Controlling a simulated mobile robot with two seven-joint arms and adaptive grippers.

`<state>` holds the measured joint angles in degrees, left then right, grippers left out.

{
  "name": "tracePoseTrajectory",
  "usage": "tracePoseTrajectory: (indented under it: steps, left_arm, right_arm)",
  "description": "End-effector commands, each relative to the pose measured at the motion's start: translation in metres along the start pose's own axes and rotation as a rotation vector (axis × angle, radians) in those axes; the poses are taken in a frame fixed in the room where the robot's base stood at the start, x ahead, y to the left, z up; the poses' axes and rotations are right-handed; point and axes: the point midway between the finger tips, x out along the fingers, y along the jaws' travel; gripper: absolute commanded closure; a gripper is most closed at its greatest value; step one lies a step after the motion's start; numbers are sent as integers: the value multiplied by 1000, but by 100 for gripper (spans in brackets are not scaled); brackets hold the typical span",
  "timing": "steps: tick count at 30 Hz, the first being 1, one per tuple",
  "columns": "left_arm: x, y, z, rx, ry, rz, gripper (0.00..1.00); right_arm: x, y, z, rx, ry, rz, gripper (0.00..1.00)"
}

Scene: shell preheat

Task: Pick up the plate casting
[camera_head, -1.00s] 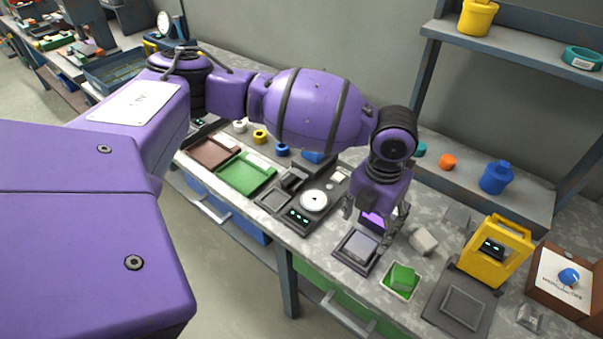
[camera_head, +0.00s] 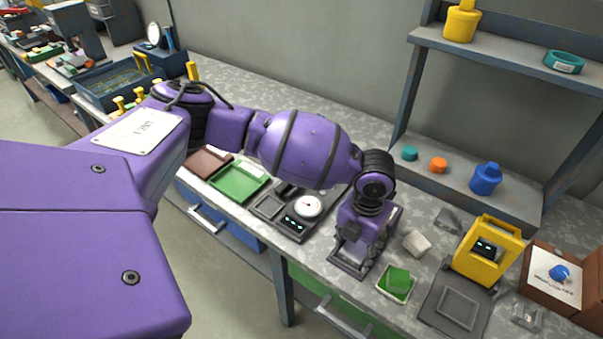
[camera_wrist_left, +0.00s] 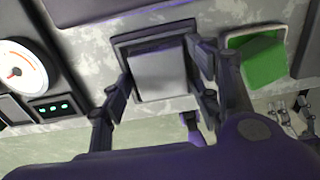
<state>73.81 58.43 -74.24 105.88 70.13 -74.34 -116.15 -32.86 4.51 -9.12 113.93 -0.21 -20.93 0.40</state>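The plate casting, a flat grey square block (camera_wrist_left: 158,75), lies in a dark square tray (camera_wrist_left: 122,48) on the bench in the left wrist view. My left gripper (camera_wrist_left: 162,90) points down over it, with one finger on each side of the block. Gaps seem to show between the fingers and the block, so it looks open. In the head view my left gripper (camera_head: 350,252) hides most of the casting, and the tray's edge (camera_head: 345,268) shows below it. Small finger-like metal parts at the lower right of the wrist view may be my right gripper (camera_wrist_left: 300,112); their state is unclear.
A green block (camera_head: 398,280) in a pale tray stands close to the right. A pale block (camera_head: 416,243), a yellow frame (camera_head: 487,250) and a dark fixture (camera_head: 458,308) lie beyond. A scale with a dial (camera_head: 307,207) stands left. A shelf (camera_head: 465,192) rises behind.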

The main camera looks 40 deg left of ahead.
Motion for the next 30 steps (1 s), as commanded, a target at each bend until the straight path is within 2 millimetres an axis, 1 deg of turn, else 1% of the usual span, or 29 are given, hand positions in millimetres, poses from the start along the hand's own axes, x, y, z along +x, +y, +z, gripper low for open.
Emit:
tracePoseTrajectory:
  steps: [1,6,8,9,16,20,23,26,29,30]
  left_arm:
    - [0,0,0,0,0,0,55]
    - [0,0,1,0,-1,0,77]
    - [-1,0,1,0,-1,0,85]
    - [-1,0,1,0,-2,0,86]
    - [-3,0,2,0,-4,0,87]
    - [-10,-1,3,0,-6,-1,87]
    - [-20,0,3,0,-6,-1,87]
    - [-38,-2,2,2,-8,-2,87]
    - [-57,-14,-12,7,-8,-3,87]
    - [-67,-19,-18,8,-9,-5,87]
  right_arm:
    - [0,0,1,2,-2,0,46]
    - [-1,0,5,4,-8,1,46]
    - [-1,0,6,4,-11,1,46]
    - [-2,0,7,4,-12,1,46]
    - [-2,0,7,4,-12,1,46]
    - [-2,0,6,3,-11,1,46]
    - [-2,0,5,1,-9,1,46]
    - [-2,0,3,0,-7,1,46]
    - [-3,1,0,-1,-3,0,46]
    - [-4,0,-2,-1,-1,0,46]
